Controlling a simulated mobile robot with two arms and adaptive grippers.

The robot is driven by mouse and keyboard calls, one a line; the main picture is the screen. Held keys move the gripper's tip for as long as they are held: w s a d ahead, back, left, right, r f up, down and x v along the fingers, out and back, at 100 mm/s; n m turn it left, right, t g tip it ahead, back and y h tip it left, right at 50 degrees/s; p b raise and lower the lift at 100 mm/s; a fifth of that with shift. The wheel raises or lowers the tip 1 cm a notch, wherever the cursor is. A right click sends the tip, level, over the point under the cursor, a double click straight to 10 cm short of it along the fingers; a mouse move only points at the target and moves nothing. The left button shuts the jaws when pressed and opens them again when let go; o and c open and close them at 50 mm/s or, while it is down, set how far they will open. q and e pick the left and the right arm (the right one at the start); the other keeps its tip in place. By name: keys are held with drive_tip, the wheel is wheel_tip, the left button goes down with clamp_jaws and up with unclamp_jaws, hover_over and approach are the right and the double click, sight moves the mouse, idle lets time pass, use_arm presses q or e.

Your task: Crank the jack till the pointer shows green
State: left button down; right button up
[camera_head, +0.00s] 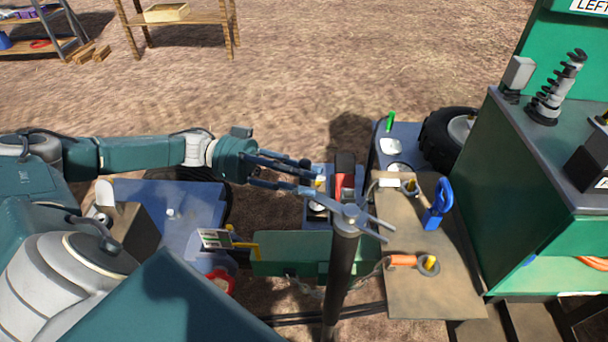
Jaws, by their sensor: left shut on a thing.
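A dark upright post (340,275) with a grey metal head (349,214) stands at the centre front; grey bars spread from the head, and it looks like the jack and its crank. My left gripper (312,177) reaches in from the left. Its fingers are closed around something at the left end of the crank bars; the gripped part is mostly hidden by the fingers. A small card with green, white and red bands (215,239) sits left of the post, with a yellow piece (244,246) beside it that may be the pointer. Which band it marks I cannot tell. My right gripper is not in view.
A green cabinet (540,190) stands at the right. A black wheel (447,138) lies behind the board. Open dirt ground (300,75) stretches beyond.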

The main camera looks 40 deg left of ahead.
use_arm(q)
drive_tip(key=shift+w+f+m+g+h+b, duration=0.15)
drive_tip(key=shift+w+m+g+h+b, duration=0.15)
drive_tip(key=shift+w+m+g+b, duration=0.65)
drive_tip(key=shift+w+d+r+n, duration=0.1)
drive_tip(key=shift+w+r+n, duration=0.1)
drive_tip(key=shift+w, duration=0.25)
drive_tip(key=shift+w+r+n, duration=0.1)
drive_tip(key=shift+w+n, duration=0.05)
drive_tip(key=shift+w, duration=0.25)
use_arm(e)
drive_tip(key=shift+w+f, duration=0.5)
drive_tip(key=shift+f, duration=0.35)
use_arm(q)
drive_tip(key=c, duration=1.5)
unclamp_jaws()
drive_tip(key=shift+o, duration=1)
drive_tip(key=shift+f, duration=0.1)
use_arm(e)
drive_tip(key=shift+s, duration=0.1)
use_arm(q)
drive_tip(key=s+a, duration=0.1)
drive_tip(key=a, duration=1.1)
drive_tip(key=shift+s, duration=0.35)
